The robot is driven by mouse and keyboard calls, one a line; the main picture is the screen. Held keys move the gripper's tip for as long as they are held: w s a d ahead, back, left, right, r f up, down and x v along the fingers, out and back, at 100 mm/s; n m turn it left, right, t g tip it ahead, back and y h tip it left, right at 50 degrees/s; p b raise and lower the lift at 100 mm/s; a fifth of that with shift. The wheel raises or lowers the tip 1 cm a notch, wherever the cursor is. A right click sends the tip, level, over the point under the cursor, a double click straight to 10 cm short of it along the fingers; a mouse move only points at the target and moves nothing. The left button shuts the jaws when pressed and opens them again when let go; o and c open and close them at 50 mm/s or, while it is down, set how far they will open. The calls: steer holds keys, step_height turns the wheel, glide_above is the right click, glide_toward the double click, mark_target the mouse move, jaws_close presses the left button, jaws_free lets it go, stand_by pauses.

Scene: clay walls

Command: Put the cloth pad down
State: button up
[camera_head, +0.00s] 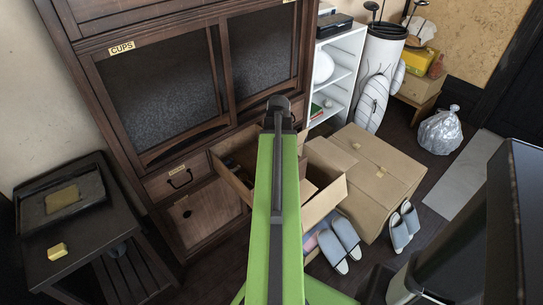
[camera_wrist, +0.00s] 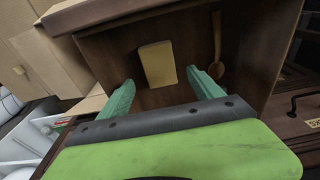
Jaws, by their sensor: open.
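A tan rectangular pad (camera_wrist: 157,64), which looks like the cloth pad, lies in an open wooden drawer in the wrist view. My gripper (camera_wrist: 160,77) is open, with one teal finger on each side of the pad's near end. The fingers stand apart from the pad, and nothing is held between them. In the head view the open drawer (camera_head: 228,177) juts from the dark cabinet. My green arm hides part of the drawer there, and the pad and fingertips do not show.
A wooden spoon (camera_wrist: 217,45) lies right of the pad. An open cardboard box (camera_head: 331,192) stands right of the drawer. A dark side table (camera_head: 95,245) at left bears a yellow block (camera_head: 57,251) and a tray (camera_head: 88,186). Slippers (camera_head: 339,243) lie on the floor.

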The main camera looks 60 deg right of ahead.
step_height(320, 180, up, 10)
steer(key=s+p, duration=0.1)
steer(key=p, duration=0.7)
steer(key=shift+a+f, duration=0.2)
